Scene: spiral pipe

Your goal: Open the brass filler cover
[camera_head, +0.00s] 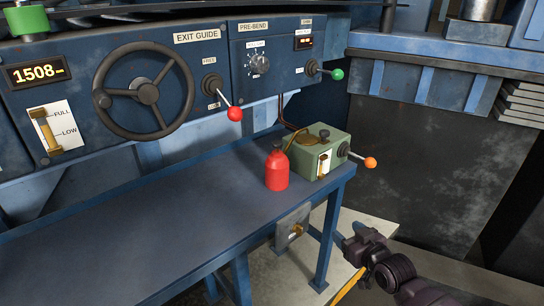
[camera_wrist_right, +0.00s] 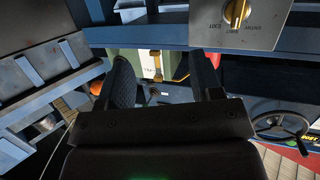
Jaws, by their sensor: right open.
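The brass filler cover (camera_head: 307,141) appears as a brass round piece on top of the green box (camera_head: 318,156), at the right end of the blue bench. It looks lowered, but its exact state is too small to tell. The green box shows partly in the right wrist view (camera_wrist_right: 128,62), beyond my fingers, with its upright brass gauge (camera_wrist_right: 156,62). My right gripper (camera_head: 352,244) is open and empty, low and off the bench's right end, apart from the box. It also shows in the wrist view (camera_wrist_right: 165,72). My left gripper is not in view.
A red can (camera_head: 277,168) stands just left of the box. An orange-knobbed lever (camera_head: 369,162) sticks out at the box's right. A plate with a brass switch (camera_head: 292,227) hangs under the bench edge. The bench top (camera_head: 150,235) is clear at left.

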